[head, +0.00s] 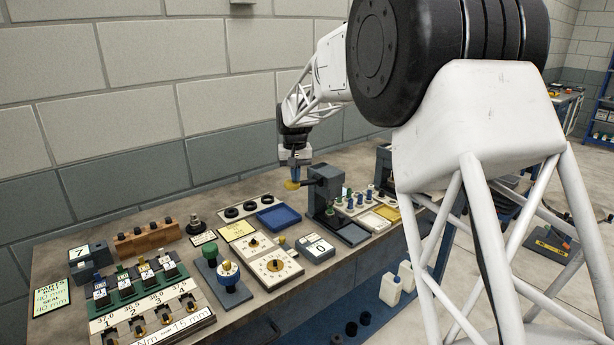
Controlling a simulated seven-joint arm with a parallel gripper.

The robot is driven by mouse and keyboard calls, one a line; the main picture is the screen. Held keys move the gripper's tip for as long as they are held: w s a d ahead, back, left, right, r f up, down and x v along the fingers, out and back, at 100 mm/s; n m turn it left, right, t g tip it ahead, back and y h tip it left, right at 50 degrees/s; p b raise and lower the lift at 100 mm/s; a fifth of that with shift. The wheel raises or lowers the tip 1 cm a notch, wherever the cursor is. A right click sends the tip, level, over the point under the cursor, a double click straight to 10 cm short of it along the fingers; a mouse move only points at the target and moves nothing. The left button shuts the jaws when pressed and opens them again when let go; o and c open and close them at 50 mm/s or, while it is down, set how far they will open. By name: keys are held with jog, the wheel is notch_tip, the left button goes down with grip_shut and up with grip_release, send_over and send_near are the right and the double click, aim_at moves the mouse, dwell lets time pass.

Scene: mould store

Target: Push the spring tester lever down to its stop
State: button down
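The spring tester (325,187) is a dark grey column with a block-shaped head on a flat base, standing near the middle of the bench. Its lever (305,181) is a dark bar reaching left from the head, with a yellow knob (291,185) at the end. The lever looks roughly level and raised well above the bench. My gripper (296,164) points down just above the knob end of the lever. I cannot tell whether it touches the lever. The fingers are too small to tell open from shut.
Round-dial plates (274,268), a numbered rack (140,290) and a wooden block (148,238) fill the left. Small coloured parts (369,196) stand right of the tester. My arm hides the bench's right part.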

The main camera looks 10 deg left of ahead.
aim_at(295, 189)
jog(key=shift+s+f, duration=0.1)
jog(key=shift+f, duration=2.55)
dwell(1.9)
jog(key=shift+r, duration=0.15)
notch_tip(295, 189, up, 13)
dwell(1.7)
dwell(0.4)
